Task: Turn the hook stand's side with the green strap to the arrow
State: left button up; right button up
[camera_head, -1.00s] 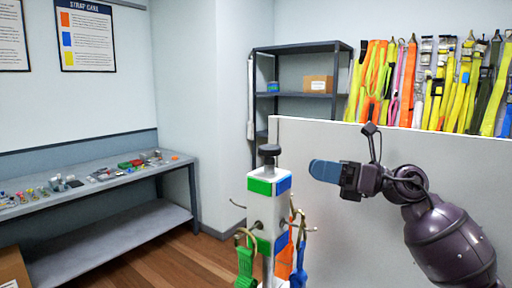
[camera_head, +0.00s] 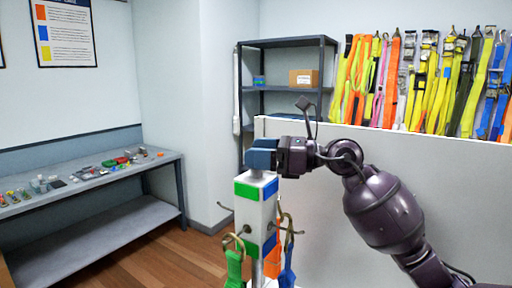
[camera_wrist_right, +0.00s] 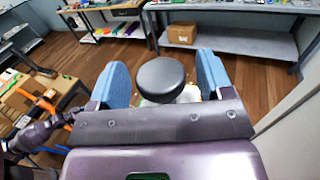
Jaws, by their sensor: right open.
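The hook stand (camera_head: 262,212) is an upright white post with green and blue patches and thin hooks. The green strap (camera_head: 234,266) hangs on its front-left side. An orange strap (camera_head: 273,262) and a blue strap (camera_head: 287,272) hang on its right side. My right gripper (camera_head: 262,155) is at the top of the post and hides the knob in the head view. In the right wrist view the round black knob (camera_wrist_right: 162,76) lies between the two open blue fingers, with gaps at both sides. I cannot make out the arrow. My left gripper is not in view.
A light panel (camera_head: 400,180) stands behind my right arm. A grey workbench (camera_head: 120,178) with small parts is at the left. A dark shelf (camera_head: 285,88) and a wall of hanging straps (camera_head: 420,85) are behind. Wooden floor is clear left of the stand.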

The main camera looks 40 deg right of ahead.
jog(key=shift+w+a, duration=0.3)
jog(key=c, duration=1.2)
jog(key=shift+d, duration=0.1)
